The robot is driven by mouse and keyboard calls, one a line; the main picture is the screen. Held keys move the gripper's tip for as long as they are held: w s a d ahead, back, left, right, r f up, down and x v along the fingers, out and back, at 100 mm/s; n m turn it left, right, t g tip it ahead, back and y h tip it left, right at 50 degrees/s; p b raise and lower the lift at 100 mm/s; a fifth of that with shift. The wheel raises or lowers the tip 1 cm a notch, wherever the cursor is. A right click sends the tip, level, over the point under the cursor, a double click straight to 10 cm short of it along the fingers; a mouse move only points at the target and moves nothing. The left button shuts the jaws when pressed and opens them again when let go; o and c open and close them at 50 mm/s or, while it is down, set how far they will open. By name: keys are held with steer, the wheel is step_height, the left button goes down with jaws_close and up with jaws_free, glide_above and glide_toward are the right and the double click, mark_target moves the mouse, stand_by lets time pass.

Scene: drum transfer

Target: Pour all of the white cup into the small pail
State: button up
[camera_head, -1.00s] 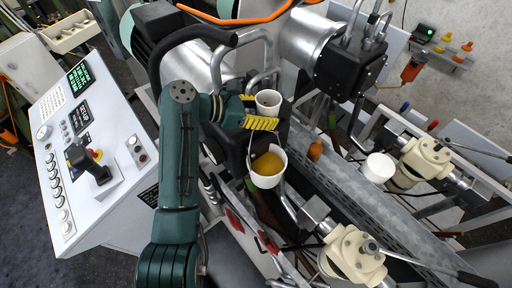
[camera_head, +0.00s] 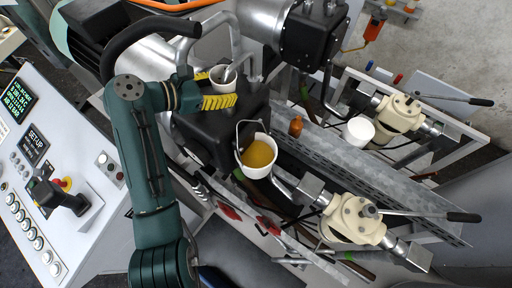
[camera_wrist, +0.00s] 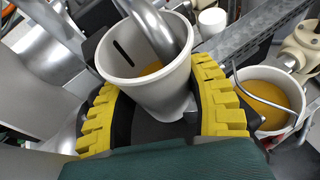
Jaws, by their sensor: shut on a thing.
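The white cup (camera_head: 231,83) is between the yellow-padded fingers of my gripper (camera_head: 213,88), which is shut on it. The wrist view shows the cup (camera_wrist: 150,92) close up, tilted in the picture, with some yellow-orange content low inside. A silver bar crosses its mouth there; I cannot tell whether it is in the cup or over it. The small pail (camera_head: 246,168), white with a thin wire handle, stands below and right of the cup in the head view, apart from it. It holds yellow-orange content and also shows at the right of the wrist view (camera_wrist: 282,129).
A black and silver machine with a bent pipe (camera_head: 180,55) is close beside the cup. Another white container (camera_head: 360,131) stands on the rack at right. Cream valves (camera_head: 355,220) with long levers flank the grey perforated rail. A control console (camera_head: 75,215) is at left.

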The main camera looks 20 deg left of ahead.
steer(key=shift+s+d+r+m+y, duration=0.1)
steer(key=shift+d+m+y, duration=0.15)
steer(key=shift+m+y, duration=0.05)
steer(key=shift+s+d+f+m+t+y, duration=0.3)
steer(key=shift+d+m+y, duration=0.2)
steer(key=shift+m, duration=0.2)
steer(key=shift+s+d+r+m+t+y, duration=0.1)
steer(key=shift+d+r+m+t+y, duration=0.2)
steer(key=shift+m, duration=0.1)
steer(key=shift+s+d+f+m+y, duration=0.3)
steer(key=shift+d+f+m+y, duration=0.1)
steer(key=shift+d+m, duration=0.2)
steer(key=shift+r, duration=0.2)
steer(key=shift+r+m+t+y+b, duration=0.35)
steer(key=shift+m+b, duration=0.25)
steer(key=shift+b, duration=0.45)
steer(key=shift+f+m+t+y+b, duration=0.6)
steer(key=shift+m+b, duration=0.6)
steer(key=shift+b, duration=2.55)
steer(key=shift+r+m+t+y+b, duration=0.3)
steer(key=shift+m+b, duration=0.3)
steer(key=shift+b, duration=0.8)
steer(key=shift+s+d+f+m+t+b, duration=0.15)
steer(key=shift+s+d+m+t+b, duration=0.2)
steer(key=shift+b, duration=0.5)
steer(key=shift+s+d+f+m+b, duration=0.15)
steer(key=shift+d+m+b, duration=0.3)
steer(key=shift+b, duration=0.4)
